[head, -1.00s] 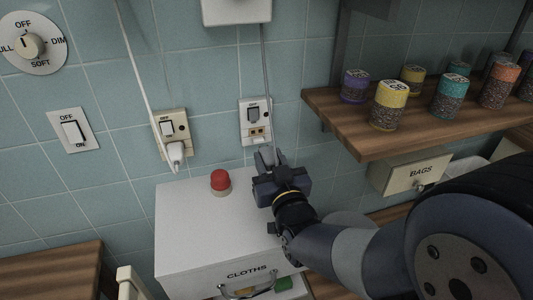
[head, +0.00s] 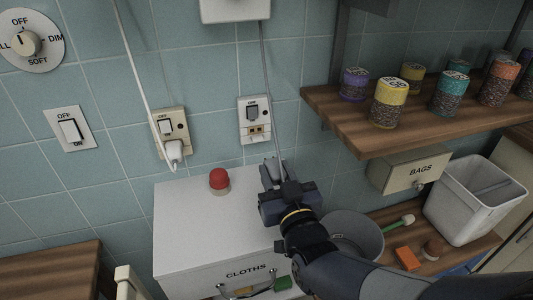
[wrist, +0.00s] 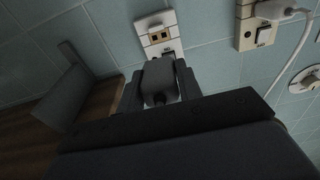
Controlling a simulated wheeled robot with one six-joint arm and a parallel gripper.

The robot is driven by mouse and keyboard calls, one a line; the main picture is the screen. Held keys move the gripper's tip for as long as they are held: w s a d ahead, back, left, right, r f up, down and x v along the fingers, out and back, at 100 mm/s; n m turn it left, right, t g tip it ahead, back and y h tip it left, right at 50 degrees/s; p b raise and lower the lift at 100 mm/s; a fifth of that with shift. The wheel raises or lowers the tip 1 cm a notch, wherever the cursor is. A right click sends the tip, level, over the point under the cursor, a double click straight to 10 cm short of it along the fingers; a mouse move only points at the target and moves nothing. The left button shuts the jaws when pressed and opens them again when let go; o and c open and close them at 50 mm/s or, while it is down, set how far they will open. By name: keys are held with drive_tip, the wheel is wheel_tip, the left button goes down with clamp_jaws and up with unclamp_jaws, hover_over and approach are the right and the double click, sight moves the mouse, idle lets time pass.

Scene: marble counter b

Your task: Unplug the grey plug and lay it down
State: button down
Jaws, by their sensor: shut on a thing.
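The grey plug (wrist: 158,80) is between the two fingers of my gripper (wrist: 160,88) in the wrist view. In the head view my gripper (head: 272,172) is shut on it, above the back right of the white CLOTHS box and below the right socket (head: 256,131). The socket's holes are bare, and the plug is apart from it. The socket also shows in the wrist view (wrist: 158,38). A grey cord (head: 268,85) runs from the white box on the wall (head: 236,10) down to the plug. My gripper hides part of the plug in the head view.
A white plug (head: 174,149) sits in the left socket. The CLOTHS box (head: 185,225) has a clear top except for a red-topped button (head: 219,180). A wooden shelf (head: 345,128) with several jars is at right. A grey bucket (head: 357,235) stands beside my arm.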

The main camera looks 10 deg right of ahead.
drive_tip(key=shift+r+g+p, duration=0.2)
drive_tip(key=shift+g+p, duration=0.1)
drive_tip(key=shift+p, duration=0.7)
drive_tip(key=g+h+p, duration=0.1)
drive_tip(key=g+p, duration=0.5)
drive_tip(key=p, duration=0.6)
drive_tip(key=shift+f, duration=0.1)
idle(0.4)
drive_tip(key=shift+w+f, duration=0.15)
drive_tip(key=shift+w, duration=0.1)
idle(0.8)
drive_tip(key=shift+f+b, duration=2.95)
drive_tip(key=shift+b, duration=0.45)
drive_tip(key=shift+f+b, duration=1.65)
drive_tip(key=shift+b, duration=0.05)
drive_tip(key=c, duration=0.9)
unclamp_jaws()
